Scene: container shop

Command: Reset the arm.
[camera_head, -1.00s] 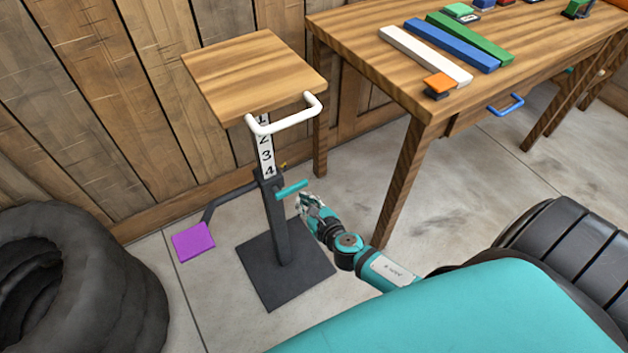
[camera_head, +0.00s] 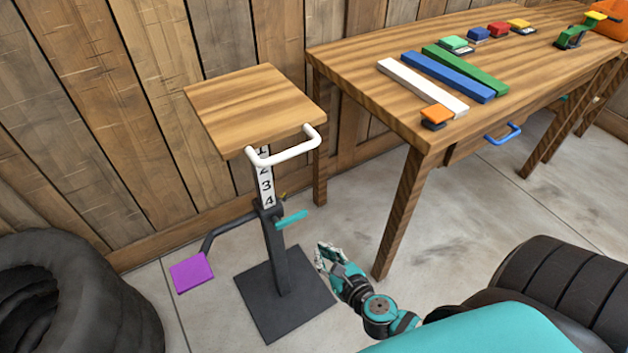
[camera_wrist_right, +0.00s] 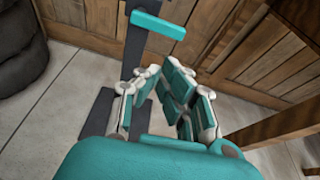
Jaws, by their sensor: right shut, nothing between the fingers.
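My right gripper (camera_head: 325,254) is shut and empty in the head view. It is in the air to the right of the stand's dark post (camera_head: 279,262), below and apart from the teal handle (camera_head: 291,219). In the right wrist view, the fingers of my right gripper (camera_wrist_right: 163,78) lie below the teal handle (camera_wrist_right: 158,25) in the picture, with nothing held between them. My left gripper is not in view.
The stand has a wooden top (camera_head: 250,100), a white handle (camera_head: 287,153), a purple pedal (camera_head: 191,272) and a dark base (camera_head: 283,310). A wooden table (camera_head: 350,60) with coloured bars stands at right. Black tires (camera_head: 90,295) lie at left. Floor between stand and table is free.

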